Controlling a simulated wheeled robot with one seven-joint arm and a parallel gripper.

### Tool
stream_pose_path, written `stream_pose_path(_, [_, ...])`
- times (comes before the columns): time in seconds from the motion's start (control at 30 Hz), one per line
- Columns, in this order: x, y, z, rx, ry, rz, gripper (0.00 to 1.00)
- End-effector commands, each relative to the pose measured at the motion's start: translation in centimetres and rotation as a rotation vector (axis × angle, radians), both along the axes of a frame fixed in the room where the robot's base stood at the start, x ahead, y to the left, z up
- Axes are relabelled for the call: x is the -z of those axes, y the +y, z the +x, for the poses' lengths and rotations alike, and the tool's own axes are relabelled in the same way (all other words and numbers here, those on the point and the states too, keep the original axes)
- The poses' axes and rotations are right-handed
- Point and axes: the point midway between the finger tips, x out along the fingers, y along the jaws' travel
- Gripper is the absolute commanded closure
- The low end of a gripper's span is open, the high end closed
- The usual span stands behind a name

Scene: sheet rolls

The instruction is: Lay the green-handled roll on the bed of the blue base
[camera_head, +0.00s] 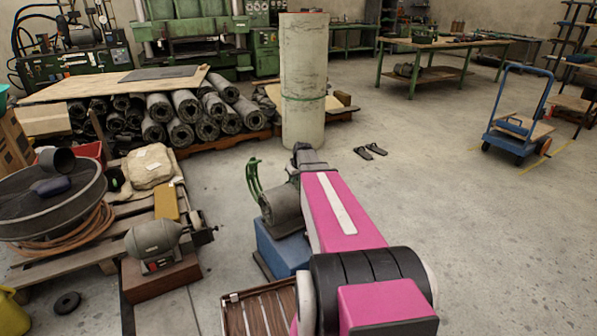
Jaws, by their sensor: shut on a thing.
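The green-handled roll is a short grey cylinder (282,207) with a curved green handle (254,182) at its upper left. It shows just left of my pink arm, directly above the blue base (283,248) in this view. I cannot tell whether its underside touches the bed, which the roll and my arm mostly cover. My gripper (294,174) is at the far end of the arm, at the roll's far right side, and is shut on the roll. My arm hides most of the fingers and the right part of the roll and base.
A tall pale column (303,85) with a green band stands beyond my gripper. A bench grinder (152,240) and a cluttered pallet are at the left. A slatted wooden crate (262,312) lies in front of the base. Floor at the right is clear up to a blue trolley (517,125).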

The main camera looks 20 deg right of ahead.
Motion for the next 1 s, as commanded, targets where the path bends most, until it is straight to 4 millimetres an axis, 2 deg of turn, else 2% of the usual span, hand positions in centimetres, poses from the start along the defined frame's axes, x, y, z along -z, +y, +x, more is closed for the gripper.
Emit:
stream_pose_path(0.27, [0.5,0.5,-0.3,0.001,-0.005,-0.001,1.0])
stream_pose_path(0.67, [4.0,0.4,-0.2,0.0,-0.005,0.0,1.0])
stream_pose_path(1.0, [4.2,0.5,-0.3,0.0,-0.005,0.0,1.0])
